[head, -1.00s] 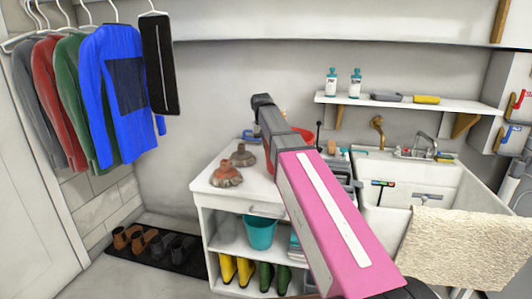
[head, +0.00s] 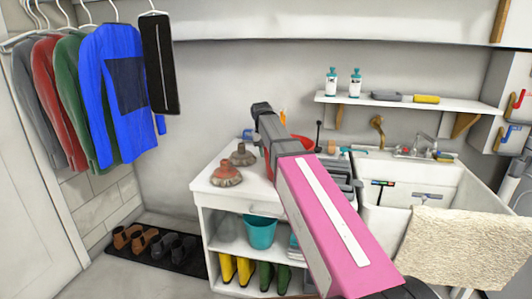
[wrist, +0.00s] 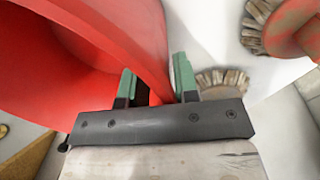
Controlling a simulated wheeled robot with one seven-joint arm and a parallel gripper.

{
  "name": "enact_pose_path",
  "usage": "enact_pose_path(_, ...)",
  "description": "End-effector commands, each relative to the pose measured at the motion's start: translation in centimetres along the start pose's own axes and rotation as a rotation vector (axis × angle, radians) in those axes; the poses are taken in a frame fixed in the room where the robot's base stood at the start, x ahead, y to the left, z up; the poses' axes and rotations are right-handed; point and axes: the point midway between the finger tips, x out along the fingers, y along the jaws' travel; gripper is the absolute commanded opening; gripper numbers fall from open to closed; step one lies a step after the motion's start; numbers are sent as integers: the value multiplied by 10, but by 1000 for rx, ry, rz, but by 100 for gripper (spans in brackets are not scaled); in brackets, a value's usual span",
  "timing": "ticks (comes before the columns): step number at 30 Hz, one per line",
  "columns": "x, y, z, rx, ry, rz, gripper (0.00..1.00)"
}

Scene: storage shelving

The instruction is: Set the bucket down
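The red bucket (wrist: 95,45) fills the upper left of the wrist view. My gripper (wrist: 155,82) has its two green-tipped fingers on either side of the bucket's wall, one inside and one outside, and appears shut on it. In the head view my gripper (head: 262,108) is over the white cabinet top, and red parts of the bucket (head: 301,142) show behind my arm. My arm hides most of the bucket there, so I cannot tell whether its base touches the top.
A sink (head: 430,188) is at the right. A teal bucket (head: 260,232) and boots are on the shelves below. A wall shelf (head: 400,100) holds bottles and brushes.

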Motion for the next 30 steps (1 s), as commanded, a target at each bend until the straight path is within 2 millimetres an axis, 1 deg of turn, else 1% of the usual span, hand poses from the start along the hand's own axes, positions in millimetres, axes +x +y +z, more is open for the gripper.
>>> enact_pose_path(5, -8, 0, 0, 0, 1, 0, 28)
enact_pose_path(11, -37, 0, -1, 0, 2, 0, 28)
enact_pose_path(18, -81, 0, -1, 0, 2, 0, 28)
enact_pose_path(21, -97, 0, -1, 0, 1, 0, 28)
enact_pose_path(27, -117, 0, -1, 0, 0, 0, 28)
enact_pose_path(30, -122, 0, 0, 0, 0, 0, 28)
